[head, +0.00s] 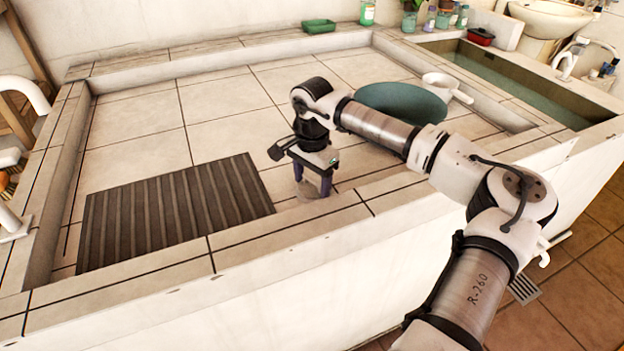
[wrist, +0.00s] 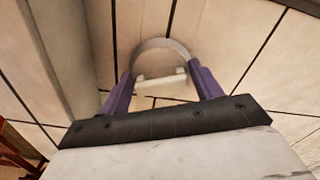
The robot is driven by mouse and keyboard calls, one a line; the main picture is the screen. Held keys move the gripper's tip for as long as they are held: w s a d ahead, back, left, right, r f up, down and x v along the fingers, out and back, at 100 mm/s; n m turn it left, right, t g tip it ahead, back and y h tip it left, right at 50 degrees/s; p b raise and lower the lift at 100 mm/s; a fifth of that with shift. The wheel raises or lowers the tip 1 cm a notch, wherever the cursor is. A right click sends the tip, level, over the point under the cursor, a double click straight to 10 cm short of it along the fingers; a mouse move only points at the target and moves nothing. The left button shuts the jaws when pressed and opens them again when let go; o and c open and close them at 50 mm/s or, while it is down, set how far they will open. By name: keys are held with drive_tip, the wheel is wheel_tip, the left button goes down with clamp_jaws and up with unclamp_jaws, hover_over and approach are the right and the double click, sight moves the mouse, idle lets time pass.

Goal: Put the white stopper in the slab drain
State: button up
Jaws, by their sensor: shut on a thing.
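My gripper (head: 312,184) points down low over the tiled slab, near its front ledge and right of the ribbed mat. Its purple fingers are shut on the white stopper (wrist: 160,78), which shows in the wrist view as a pale bar between the fingertips. A round greyish rim (wrist: 160,43) curves just beyond the bar. I cannot tell whether this rim is the stopper's disc or the drain's ring. In the head view, a pale round patch lies under the fingers. The drain opening is not clearly visible.
A dark ribbed mat (head: 175,211) lies left of my gripper. A teal basin (head: 400,103) and a white ladle-like cup (head: 445,86) are at the right. A raised ledge (head: 290,231) runs along the front. The tiles behind are clear.

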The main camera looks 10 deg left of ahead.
sight(312, 179)
drive_tip(key=shift+f, duration=0.4)
drive_tip(key=o, duration=0.8)
drive_tip(key=shift+c, duration=0.2)
wheel_tip(312, 179, up, 11)
drive_tip(key=p, duration=0.6)
